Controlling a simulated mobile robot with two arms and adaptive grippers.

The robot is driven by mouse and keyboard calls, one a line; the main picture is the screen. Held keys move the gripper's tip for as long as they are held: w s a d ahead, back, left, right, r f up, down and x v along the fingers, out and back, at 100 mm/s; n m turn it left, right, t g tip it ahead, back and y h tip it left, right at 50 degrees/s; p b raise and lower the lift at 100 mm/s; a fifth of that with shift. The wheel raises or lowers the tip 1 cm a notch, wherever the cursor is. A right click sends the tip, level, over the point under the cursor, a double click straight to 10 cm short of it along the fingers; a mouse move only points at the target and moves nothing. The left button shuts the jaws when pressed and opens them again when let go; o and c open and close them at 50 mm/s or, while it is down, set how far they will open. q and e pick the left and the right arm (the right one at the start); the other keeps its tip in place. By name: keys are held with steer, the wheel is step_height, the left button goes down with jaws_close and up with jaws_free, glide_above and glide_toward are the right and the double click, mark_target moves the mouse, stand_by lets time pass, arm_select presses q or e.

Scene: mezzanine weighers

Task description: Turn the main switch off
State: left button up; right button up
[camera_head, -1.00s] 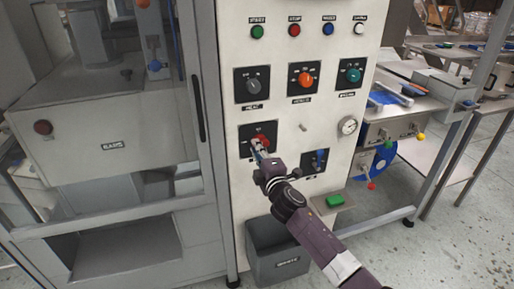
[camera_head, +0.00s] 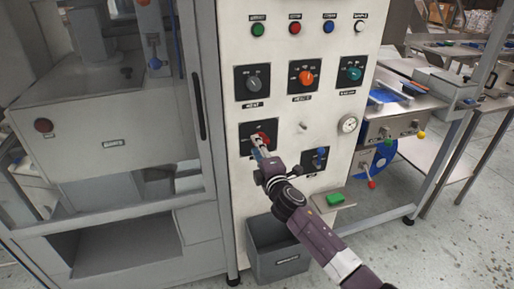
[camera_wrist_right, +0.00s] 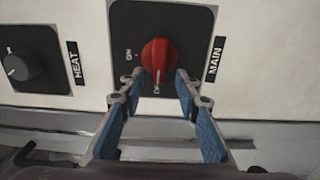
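The main switch is a red knob (camera_wrist_right: 158,55) on a black plate labelled MAIN, with ON and OFF marks. Its white pointer line faces the OFF mark in the right wrist view. In the head view the red knob (camera_head: 263,138) is partly hidden by my right gripper (camera_head: 257,144). In the right wrist view that gripper (camera_wrist_right: 158,84) is open, its fingertips apart on either side of the knob's lower end. Nothing is held between the blue pads. Whether a fingertip touches the knob or plate is unclear. My left gripper is not in view.
A grey HEAT knob (camera_head: 253,84), an orange knob (camera_head: 306,77) and a teal knob (camera_head: 354,74) sit above. A blue-handled switch (camera_head: 321,153) and a gauge (camera_head: 348,124) are to the right. A grey bin (camera_head: 278,250) stands below. A glazed machine (camera_head: 100,140) adjoins at left.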

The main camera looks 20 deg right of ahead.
steer(key=shift+r, duration=0.1)
steer(key=s, duration=1.2)
steer(key=shift+d, duration=0.2)
